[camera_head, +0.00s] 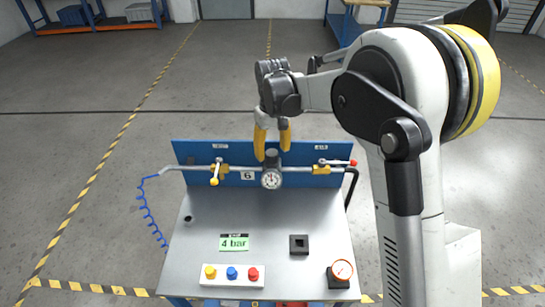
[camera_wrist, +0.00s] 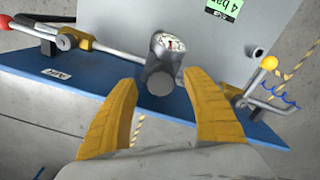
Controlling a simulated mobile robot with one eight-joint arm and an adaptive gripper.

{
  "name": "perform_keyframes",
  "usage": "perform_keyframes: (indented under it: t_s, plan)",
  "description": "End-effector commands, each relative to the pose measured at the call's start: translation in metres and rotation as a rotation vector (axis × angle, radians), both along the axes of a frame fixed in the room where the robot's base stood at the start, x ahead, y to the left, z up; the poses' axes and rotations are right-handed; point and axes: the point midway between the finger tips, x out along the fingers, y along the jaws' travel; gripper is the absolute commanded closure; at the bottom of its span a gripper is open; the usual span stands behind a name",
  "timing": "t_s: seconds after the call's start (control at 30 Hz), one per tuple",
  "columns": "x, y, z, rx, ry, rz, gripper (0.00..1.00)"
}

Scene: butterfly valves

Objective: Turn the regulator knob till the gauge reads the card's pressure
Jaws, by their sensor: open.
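The regulator knob (camera_wrist: 160,82) is a grey cylinder on the pipe in front of the blue back panel. The round white gauge (camera_head: 271,180) faces forward below it; it also shows in the wrist view (camera_wrist: 169,42). Its needle is too small to read. The green card (camera_head: 234,243) reads "4 bar" and lies on the grey bench top. My gripper (camera_head: 272,154) has two yellow fingers, open and empty. In the wrist view its fingertips (camera_wrist: 162,79) stand apart on either side of the knob's end; I cannot tell whether they touch it.
Valve handles stand left, with a yellow knob (camera_head: 214,182), and right, with a red end (camera_head: 353,163). A blue coiled hose (camera_head: 147,212) hangs at left.

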Motion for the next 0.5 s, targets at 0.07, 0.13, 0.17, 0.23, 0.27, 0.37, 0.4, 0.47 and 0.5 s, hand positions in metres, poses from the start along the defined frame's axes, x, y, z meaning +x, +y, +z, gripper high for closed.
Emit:
perform_keyframes:
  t_s: [0.07,0.13,0.17,0.23,0.27,0.37,0.4,0.47,0.5]
  plan:
    - [0.0,0.0,-0.012,0.0,0.0,0.0,0.42]
    - [0.0,0.0,-0.018,0.0,0.0,0.0,0.42]
    - [0.0,0.0,-0.02,0.0,0.0,0.0,0.42]
    - [0.0,0.0,-0.023,0.0,0.0,0.0,0.42]
    - [0.0,0.0,-0.023,0.0,0.0,0.0,0.42]
    - [0.0,0.0,-0.024,0.0,0.0,0.0,0.42]
    - [0.0,0.0,-0.024,0.0,0.0,0.0,0.42]
    - [0.0,0.0,-0.024,0.0,0.0,0.0,0.42]
    - [0.0,0.0,-0.024,0.0,0.0,0.0,0.42]
